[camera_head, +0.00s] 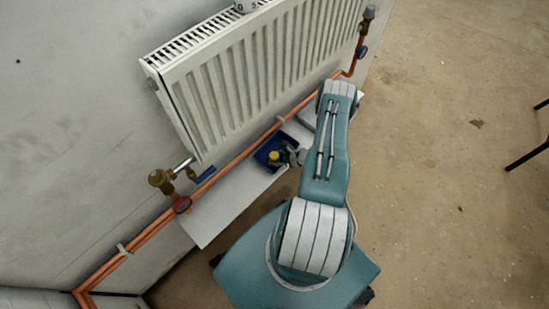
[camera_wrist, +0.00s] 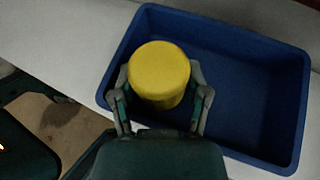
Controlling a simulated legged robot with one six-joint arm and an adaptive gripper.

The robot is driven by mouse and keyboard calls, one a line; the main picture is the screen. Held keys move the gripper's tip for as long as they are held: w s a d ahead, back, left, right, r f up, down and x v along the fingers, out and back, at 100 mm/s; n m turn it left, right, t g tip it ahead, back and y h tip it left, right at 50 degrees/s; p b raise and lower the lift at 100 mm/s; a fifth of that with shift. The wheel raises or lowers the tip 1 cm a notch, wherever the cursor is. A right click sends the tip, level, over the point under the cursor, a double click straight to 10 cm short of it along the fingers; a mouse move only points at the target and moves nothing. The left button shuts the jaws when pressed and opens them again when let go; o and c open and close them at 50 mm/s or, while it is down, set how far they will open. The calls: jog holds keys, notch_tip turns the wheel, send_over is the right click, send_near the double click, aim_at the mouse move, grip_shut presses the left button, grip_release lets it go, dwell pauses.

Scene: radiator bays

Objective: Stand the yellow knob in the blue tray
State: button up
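The yellow knob (camera_wrist: 160,72) is a short cylinder, seen from its round top in the wrist view. It appears upright, at the left part of the blue tray (camera_wrist: 235,38). My gripper (camera_wrist: 160,95) has one finger on each side of the knob, and both seem to touch it. Whether the knob's base rests on the tray floor is hidden.
The tray stands on a white shelf (camera_head: 222,203) below a white radiator (camera_head: 255,75). Copper pipes (camera_head: 240,157) run between them along the wall. The tray's right part is empty.

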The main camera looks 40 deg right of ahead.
jog(key=shift+o, duration=0.4)
jog(key=v, duration=1.2)
jog(key=shift+s, duration=0.1)
